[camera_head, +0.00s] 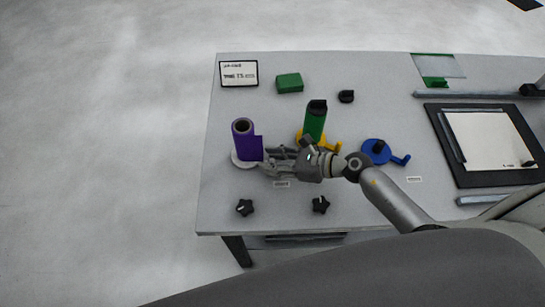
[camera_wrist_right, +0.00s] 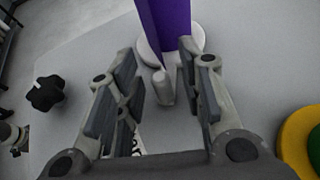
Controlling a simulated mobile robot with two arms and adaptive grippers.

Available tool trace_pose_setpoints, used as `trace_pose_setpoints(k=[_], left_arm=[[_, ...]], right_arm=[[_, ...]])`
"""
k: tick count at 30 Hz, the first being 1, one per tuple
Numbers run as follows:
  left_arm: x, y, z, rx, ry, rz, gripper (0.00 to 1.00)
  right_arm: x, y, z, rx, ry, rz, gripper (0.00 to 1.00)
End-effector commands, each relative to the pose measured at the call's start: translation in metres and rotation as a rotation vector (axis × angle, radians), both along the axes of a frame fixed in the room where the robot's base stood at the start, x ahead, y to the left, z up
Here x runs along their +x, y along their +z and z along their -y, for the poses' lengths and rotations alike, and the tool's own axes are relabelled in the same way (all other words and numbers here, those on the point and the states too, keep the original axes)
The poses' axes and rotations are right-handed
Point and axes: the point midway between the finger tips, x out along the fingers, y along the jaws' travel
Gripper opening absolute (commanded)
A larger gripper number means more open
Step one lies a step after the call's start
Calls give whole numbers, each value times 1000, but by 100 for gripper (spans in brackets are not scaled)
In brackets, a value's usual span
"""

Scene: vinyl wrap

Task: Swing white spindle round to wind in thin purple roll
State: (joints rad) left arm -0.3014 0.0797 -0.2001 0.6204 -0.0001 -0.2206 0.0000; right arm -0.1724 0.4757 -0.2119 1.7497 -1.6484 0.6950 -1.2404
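A thin purple roll (camera_head: 246,146) stands upright on the white spindle (camera_head: 237,161) at the left of the table. In the right wrist view the purple roll (camera_wrist_right: 165,22) rises above the white round base of the spindle (camera_wrist_right: 146,52). A short white handle peg (camera_wrist_right: 163,90) sticks up at the near side of this base. My right gripper (camera_head: 269,160) is just right of the spindle. In its wrist view the right gripper (camera_wrist_right: 157,75) is open, with its fingers on either side of the peg; I see gaps and no clear contact. My left gripper is not in view.
A green roll (camera_head: 314,121) on a yellow spindle (camera_head: 334,146) stands behind my right wrist. A blue spindle (camera_head: 376,152) is further right. Two black knobs (camera_head: 244,207) (camera_head: 321,204) lie near the front edge. A green block (camera_head: 289,83) and a sign (camera_head: 239,74) are at the back.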

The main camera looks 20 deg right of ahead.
Motion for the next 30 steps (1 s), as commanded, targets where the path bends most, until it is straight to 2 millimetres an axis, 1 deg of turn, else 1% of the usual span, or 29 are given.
trace_pose_setpoints(k=[9, 10, 18, 30], left_arm=[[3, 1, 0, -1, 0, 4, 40], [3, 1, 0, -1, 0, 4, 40], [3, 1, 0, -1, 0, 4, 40], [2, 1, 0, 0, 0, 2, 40]], right_arm=[[2, -2, -3, -1, 0, -1, 35], [2, -2, -3, -1, 0, -1, 34], [2, -2, -3, -1, 0, -1, 0], [2, -2, -3, -1, -2, 0, 0]])
